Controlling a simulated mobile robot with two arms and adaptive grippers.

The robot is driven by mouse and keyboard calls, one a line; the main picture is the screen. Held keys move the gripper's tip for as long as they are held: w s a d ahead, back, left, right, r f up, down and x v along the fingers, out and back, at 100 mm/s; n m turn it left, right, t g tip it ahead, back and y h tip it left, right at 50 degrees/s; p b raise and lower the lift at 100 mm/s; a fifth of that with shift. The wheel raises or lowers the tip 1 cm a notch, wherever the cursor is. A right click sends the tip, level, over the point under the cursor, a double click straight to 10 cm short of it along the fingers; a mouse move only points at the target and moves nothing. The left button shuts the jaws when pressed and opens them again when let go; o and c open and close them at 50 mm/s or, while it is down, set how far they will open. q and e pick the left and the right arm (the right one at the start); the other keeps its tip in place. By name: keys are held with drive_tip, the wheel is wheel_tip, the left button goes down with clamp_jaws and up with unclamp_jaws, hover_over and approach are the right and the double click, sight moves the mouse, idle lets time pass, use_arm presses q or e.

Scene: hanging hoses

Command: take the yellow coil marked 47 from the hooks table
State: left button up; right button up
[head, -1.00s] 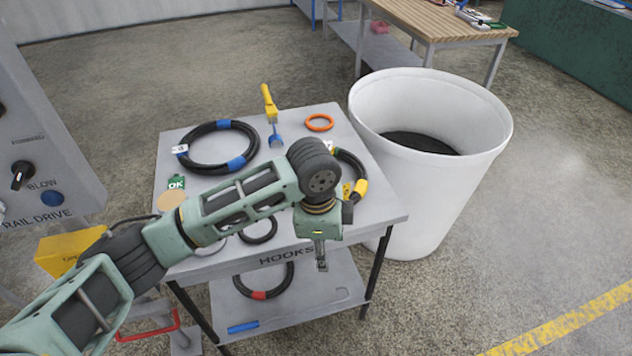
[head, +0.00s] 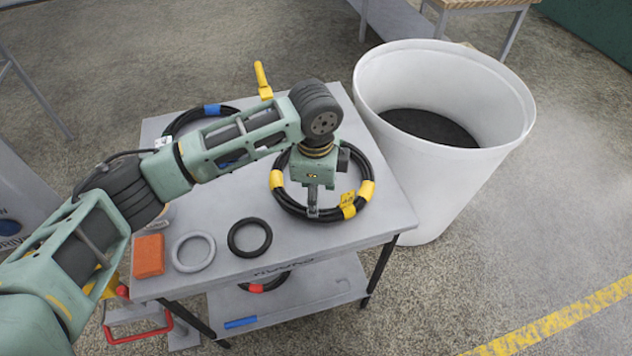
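The yellow coil, a black hose ring with yellow bands (head: 366,190), lies on the right part of the hooks table (head: 350,237). A yellow tag (head: 347,199) sits at its front right; I cannot read its number. My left gripper (head: 313,211) points down at the near side of this coil, its fingertips overlapping the ring in the picture. The fingers show edge-on, so I cannot tell whether they are open, shut, or touching the hose. My wrist hides part of the coil's far side. My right gripper is out of view.
A large white bin (head: 450,190) stands close to the table's right edge. A blue-banded coil (head: 213,109) lies behind my arm, near a yellow-handled tool (head: 262,80). A grey ring (head: 193,252), a black ring (head: 249,237) and an orange block (head: 148,256) lie in front.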

use_arm(q)
wheel_tip(320, 180, down, 6)
drive_tip(key=shift+f+p, duration=0.25)
drive_tip(key=shift+p, duration=0.05)
drive_tip(key=shift+s, duration=0.1)
drive_tip(key=shift+c, duration=0.4)
clamp_jaws()
idle(0.6)
idle(0.6)
drive_tip(key=shift+r, duration=0.15)
